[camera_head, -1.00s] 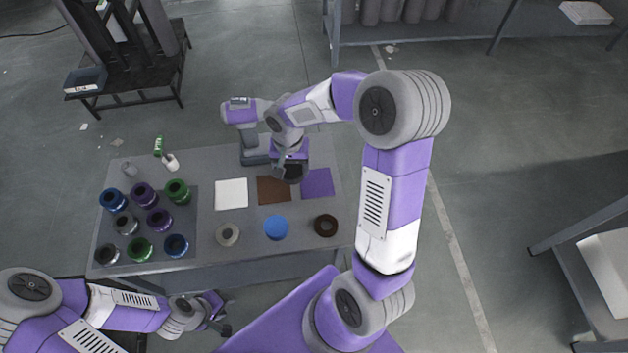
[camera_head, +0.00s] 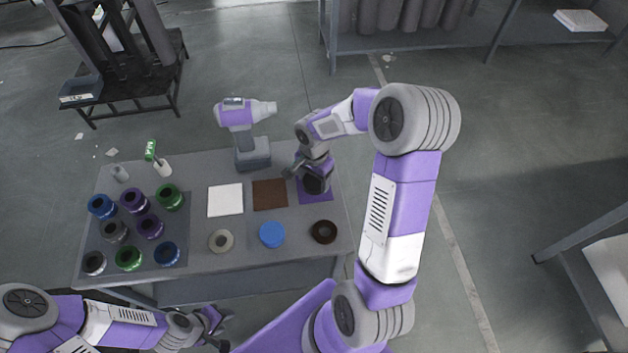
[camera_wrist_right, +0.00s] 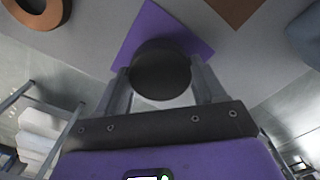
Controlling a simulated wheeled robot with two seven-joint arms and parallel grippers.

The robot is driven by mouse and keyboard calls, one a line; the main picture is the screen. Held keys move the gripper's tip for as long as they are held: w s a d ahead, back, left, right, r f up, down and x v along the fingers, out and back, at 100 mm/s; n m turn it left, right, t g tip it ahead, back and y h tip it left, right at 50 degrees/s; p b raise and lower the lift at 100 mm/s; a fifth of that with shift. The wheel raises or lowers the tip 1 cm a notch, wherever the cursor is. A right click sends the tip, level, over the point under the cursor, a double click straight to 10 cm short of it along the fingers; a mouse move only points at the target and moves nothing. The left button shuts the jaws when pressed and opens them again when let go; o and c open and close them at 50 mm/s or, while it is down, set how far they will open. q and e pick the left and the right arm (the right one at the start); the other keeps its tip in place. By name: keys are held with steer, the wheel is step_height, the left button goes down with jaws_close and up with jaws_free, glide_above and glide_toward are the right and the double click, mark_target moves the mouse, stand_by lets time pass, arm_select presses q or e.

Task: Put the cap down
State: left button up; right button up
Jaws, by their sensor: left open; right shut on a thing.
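A dark round cap (camera_wrist_right: 160,72) sits between the two fingers of my right gripper (camera_wrist_right: 160,80), which is shut on it. In the head view my right gripper (camera_head: 313,181) holds the dark cap (camera_head: 315,185) over the purple square (camera_head: 318,198). The purple square also shows around the cap in the wrist view (camera_wrist_right: 190,30). I cannot tell whether the cap touches it. My left gripper (camera_head: 216,328) is open and empty in front of the table's near edge.
Beside the purple square lie a brown square (camera_head: 270,194) and a white square (camera_head: 225,200). A grey ring (camera_head: 221,241), a blue disc (camera_head: 271,234) and a brown ring (camera_head: 323,232) lie nearer. A purple drill (camera_head: 240,120) stands behind. Several coloured jars (camera_head: 150,225) fill the left side.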

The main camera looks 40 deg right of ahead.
mark_target(314, 180)
steer(key=shift+f, duration=0.4)
steer(key=shift+f, duration=0.15)
steer(key=o, duration=1.2)
steer(key=shift+c, duration=0.2)
steer(key=shift+r, duration=0.45)
step_height(314, 180, up, 12)
steer(key=p, duration=0.2)
steer(key=shift+f+p, duration=0.25)
steer(key=shift+p, duration=0.1)
